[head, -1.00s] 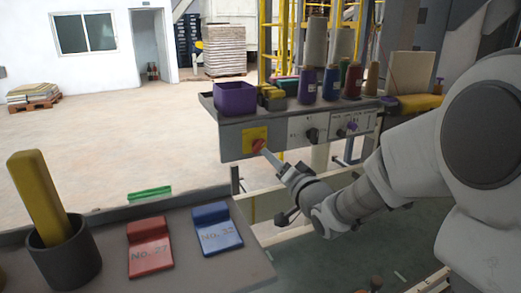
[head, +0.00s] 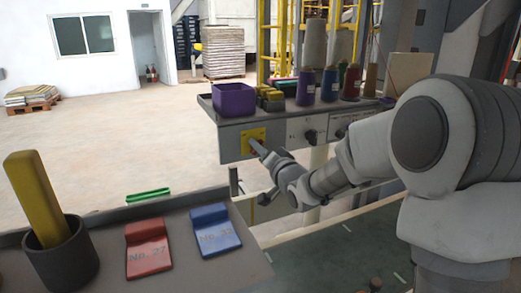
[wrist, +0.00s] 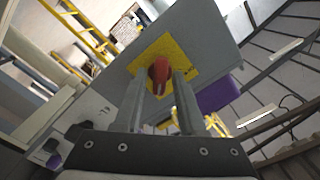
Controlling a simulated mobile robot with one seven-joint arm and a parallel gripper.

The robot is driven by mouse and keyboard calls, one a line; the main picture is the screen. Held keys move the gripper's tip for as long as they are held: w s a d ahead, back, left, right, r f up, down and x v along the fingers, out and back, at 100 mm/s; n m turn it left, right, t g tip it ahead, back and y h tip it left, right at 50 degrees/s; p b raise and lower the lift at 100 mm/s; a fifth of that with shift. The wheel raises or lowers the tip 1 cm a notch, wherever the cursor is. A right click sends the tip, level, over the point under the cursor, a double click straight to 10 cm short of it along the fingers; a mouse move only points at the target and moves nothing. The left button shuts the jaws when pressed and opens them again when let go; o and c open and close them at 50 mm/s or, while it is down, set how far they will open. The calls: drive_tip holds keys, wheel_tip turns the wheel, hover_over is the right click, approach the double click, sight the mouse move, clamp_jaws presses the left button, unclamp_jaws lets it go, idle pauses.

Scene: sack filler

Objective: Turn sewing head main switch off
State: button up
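The sewing head main switch is a red knob on a yellow plate (head: 246,138), at the left end of the grey panel's front face. In the head view my gripper (head: 257,146) reaches it from the lower right and largely hides the knob. In the wrist view the red knob (wrist: 160,74) shows between my two fingertips (wrist: 159,84), with the yellow plate (wrist: 190,62) behind it. The fingers are apart, one on each side of the knob. A narrow gap seems to show beside it; contact cannot be made out.
Black knobs (head: 310,135) sit further right on the panel (head: 285,126). A purple bin (head: 233,100) and thread cones (head: 329,86) stand on its top. Nearer me are a red block (head: 148,247), a blue block (head: 215,230) and a dark cup (head: 62,255) with a yellow bar.

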clamp_jaws()
drive_tip(key=shift+f+n+b, duration=0.15)
drive_tip(key=shift+n+b, duration=0.15)
drive_tip(key=shift+b, duration=0.25)
drive_tip(key=n+b, duration=1.5)
drive_tip(key=n, duration=0.2)
drive_tip(key=shift+a, duration=0.1)
drive_tip(key=shift+n, duration=0.3)
drive_tip(key=shift+o, duration=2)
unclamp_jaws()
